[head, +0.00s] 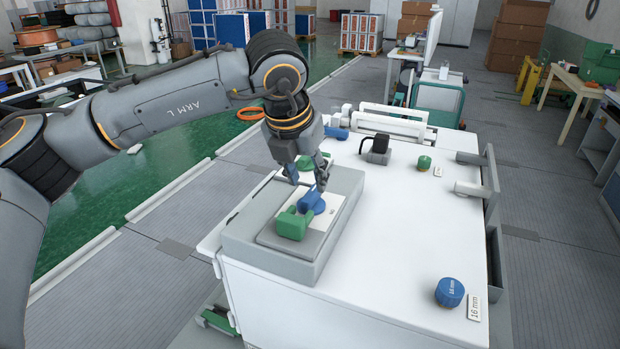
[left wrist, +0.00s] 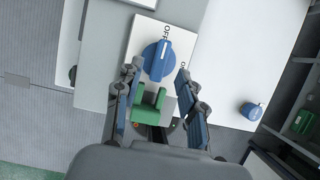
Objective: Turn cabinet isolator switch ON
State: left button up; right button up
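The isolator switch is a blue knob (head: 312,200) on a pale plate set in a grey box (head: 262,243) on the white cabinet top. In the left wrist view the knob (left wrist: 157,62) has a white line pointing up toward the printed "OFF". A second label at the right is partly hidden. A green forked piece (head: 292,223) sits beside the knob and also shows in the left wrist view (left wrist: 149,107). My left gripper (head: 308,184) is open above the plate, its fingertips (left wrist: 158,71) on either side of the knob with gaps visible. My right gripper is out of view.
A blue round knob (head: 450,292) with a "16 mm" label (head: 474,307) is at the front right of the white top (head: 390,235). A green cap (head: 424,162) and a black piece (head: 375,148) stand farther back. Grey handles line the right edge.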

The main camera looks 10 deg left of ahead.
aim_at(311, 192)
pick_arm(q)
jog(key=p+x, duration=0.1)
jog(key=x, duration=0.2)
jog(key=shift+w+f, duration=0.1)
jog(key=shift+f, duration=0.05)
jog(key=shift+d+f, duration=0.1)
jog(key=shift+f, duration=0.1)
jog(key=shift+w+f, duration=0.1)
jog(key=shift+f, duration=0.05)
jog(key=shift+c, duration=0.6)
grip_shut()
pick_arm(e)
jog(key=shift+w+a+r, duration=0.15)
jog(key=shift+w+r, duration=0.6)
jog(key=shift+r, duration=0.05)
